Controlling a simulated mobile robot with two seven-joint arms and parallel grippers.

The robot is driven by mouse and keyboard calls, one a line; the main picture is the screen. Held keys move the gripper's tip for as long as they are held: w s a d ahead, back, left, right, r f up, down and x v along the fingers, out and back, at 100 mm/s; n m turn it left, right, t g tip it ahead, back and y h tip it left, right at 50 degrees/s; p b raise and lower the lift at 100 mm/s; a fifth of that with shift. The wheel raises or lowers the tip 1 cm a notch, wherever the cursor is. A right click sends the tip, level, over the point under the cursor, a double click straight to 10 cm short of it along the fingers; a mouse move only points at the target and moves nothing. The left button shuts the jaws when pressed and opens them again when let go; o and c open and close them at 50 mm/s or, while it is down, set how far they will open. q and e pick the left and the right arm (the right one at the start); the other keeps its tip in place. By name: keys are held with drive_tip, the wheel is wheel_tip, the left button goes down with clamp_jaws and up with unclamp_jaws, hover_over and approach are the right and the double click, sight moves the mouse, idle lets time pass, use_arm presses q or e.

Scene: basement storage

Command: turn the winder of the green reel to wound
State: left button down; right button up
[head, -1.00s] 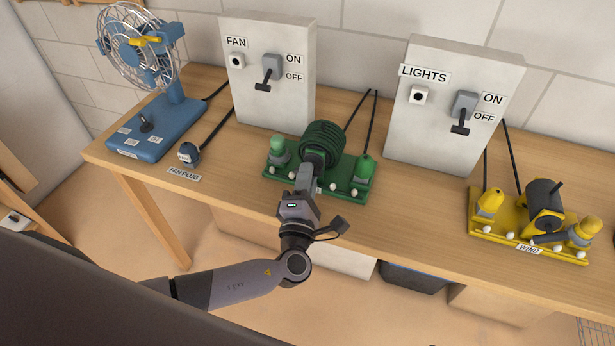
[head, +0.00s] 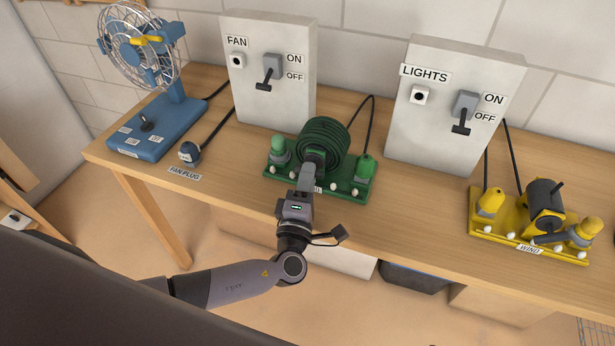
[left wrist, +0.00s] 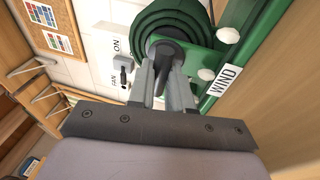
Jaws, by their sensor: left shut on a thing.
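The green reel (head: 326,138) stands on a green base (head: 347,187) near the table's front, with a fat coil of green cable on its drum. The coil (left wrist: 165,17) also shows in the left wrist view. My left gripper (head: 313,165) comes from the front and is shut on the reel's dark winder (left wrist: 164,52). In the wrist view both fingers close around the winder's handle, in front of the hub. The fingers hide part of the winder. A WIND label (left wrist: 224,80) sits on the base beside it. My right gripper is not in view.
A green plug (head: 365,169) stands right of the coil and a green knob-like part (head: 278,147) left. The FAN switch box (head: 267,75) is behind; the LIGHTS box (head: 450,110) and a yellow reel (head: 543,210) are right. A blue fan (head: 150,120) is left.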

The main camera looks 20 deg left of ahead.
use_arm(q)
drive_tip(key=c, duration=1.1)
unclamp_jaws()
drive_tip(key=shift+o, duration=0.2)
drive_tip(key=v, duration=0.7)
drive_tip(key=shift+b, duration=0.3)
